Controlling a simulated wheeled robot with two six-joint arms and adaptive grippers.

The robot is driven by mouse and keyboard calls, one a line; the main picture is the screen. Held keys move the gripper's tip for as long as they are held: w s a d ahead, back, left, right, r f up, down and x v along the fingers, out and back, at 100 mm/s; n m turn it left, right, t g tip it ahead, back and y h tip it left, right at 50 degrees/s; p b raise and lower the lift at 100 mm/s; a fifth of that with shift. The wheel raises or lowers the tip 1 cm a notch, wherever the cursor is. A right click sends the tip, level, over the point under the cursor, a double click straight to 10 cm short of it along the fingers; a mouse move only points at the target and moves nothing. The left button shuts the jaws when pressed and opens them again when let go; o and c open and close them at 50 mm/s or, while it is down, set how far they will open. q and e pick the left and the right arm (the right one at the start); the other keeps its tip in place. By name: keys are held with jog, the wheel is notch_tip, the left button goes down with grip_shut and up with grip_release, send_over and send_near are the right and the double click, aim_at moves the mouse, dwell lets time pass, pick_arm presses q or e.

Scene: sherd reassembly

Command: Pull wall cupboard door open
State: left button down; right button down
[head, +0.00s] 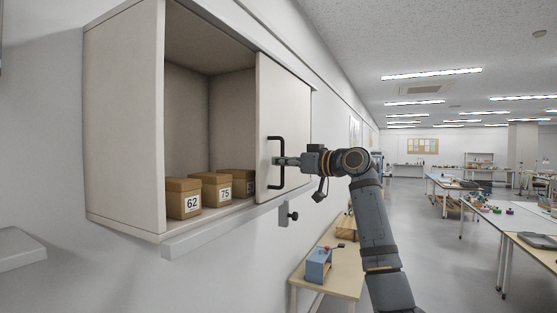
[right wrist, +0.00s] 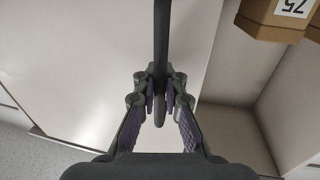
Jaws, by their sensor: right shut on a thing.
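The wall cupboard (head: 125,120) hangs on the left wall, its left part uncovered and its inside showing. The pale door panel (head: 292,110) stands in front of the right part. Its black bar handle (head: 283,180) is upright, near the door's left edge. My right gripper (head: 279,161) is shut on the handle at about mid-height. In the right wrist view the dark handle bar (right wrist: 161,40) runs between the fingertips (right wrist: 160,98), with the pale door face (right wrist: 70,70) behind it. My left gripper is not in view.
Several brown boxes, including 62 (head: 183,199) and 75 (head: 217,190), stand on the cupboard floor. Below are a grey wall fitting (head: 284,213) and a small table (head: 341,278) with a blue box (head: 318,265). The aisle at right is clear.

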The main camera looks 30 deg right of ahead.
jog(key=shift+d, duration=0.1)
jog(key=c, duration=1.7)
grip_release()
jog(key=shift+o, duration=1.3)
jog(key=shift+s+d, duration=0.2)
jog(key=shift+d, duration=0.05)
jog(key=shift+a, duration=0.1)
jog(key=v, duration=1.2)
